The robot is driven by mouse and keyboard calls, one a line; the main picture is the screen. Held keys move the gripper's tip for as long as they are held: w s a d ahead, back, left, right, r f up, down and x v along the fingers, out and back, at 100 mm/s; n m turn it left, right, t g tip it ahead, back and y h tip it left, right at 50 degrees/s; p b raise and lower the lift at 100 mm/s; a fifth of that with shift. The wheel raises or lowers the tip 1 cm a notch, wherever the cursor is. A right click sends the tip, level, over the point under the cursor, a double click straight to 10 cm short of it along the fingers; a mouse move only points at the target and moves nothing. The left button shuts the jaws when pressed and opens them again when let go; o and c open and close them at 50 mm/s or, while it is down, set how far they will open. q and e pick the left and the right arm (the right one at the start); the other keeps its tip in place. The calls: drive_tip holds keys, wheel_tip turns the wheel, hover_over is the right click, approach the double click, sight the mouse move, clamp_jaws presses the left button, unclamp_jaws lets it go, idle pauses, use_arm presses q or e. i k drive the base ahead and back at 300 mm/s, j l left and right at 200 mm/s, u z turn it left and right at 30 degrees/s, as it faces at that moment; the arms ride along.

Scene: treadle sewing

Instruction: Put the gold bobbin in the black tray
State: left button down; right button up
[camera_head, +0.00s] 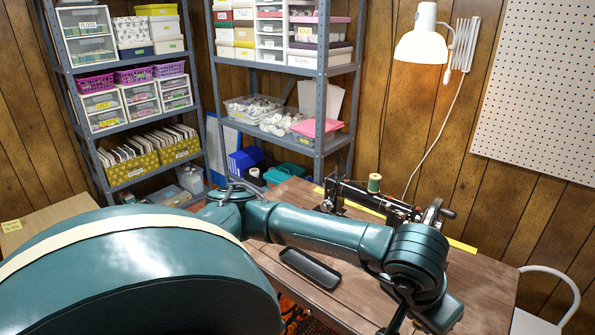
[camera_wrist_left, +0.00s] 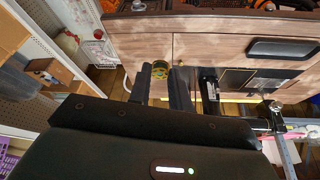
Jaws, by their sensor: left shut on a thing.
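The gold bobbin (camera_wrist_left: 160,69) is between the fingertips of my left gripper (camera_wrist_left: 160,78), which is shut on it in the left wrist view. The bobbin appears in front of the wooden table top, near one of its edges; its height above it is unclear. The black tray (camera_head: 311,268) lies on the table in the head view, just below my arm link. It also shows in the left wrist view (camera_wrist_left: 283,48), to the right of the bobbin and apart from it. In the head view the left fingertips and bobbin cannot be made out. My right gripper is not seen.
A black sewing machine (camera_head: 385,207) with a thread spool (camera_head: 374,183) stands on the table (camera_head: 352,290) behind my arm. A lamp (camera_head: 421,40) hangs above it. Loaded shelves (camera_head: 283,65) stand at the back.

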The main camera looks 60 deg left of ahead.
sight(317, 273)
drive_tip(key=k+j+z, duration=0.1)
drive_tip(key=j, duration=0.3)
drive_tip(key=k+j+z, duration=0.15)
drive_tip(key=j, duration=0.3)
drive_tip(key=j+z, duration=0.15)
drive_tip(key=j, duration=0.45)
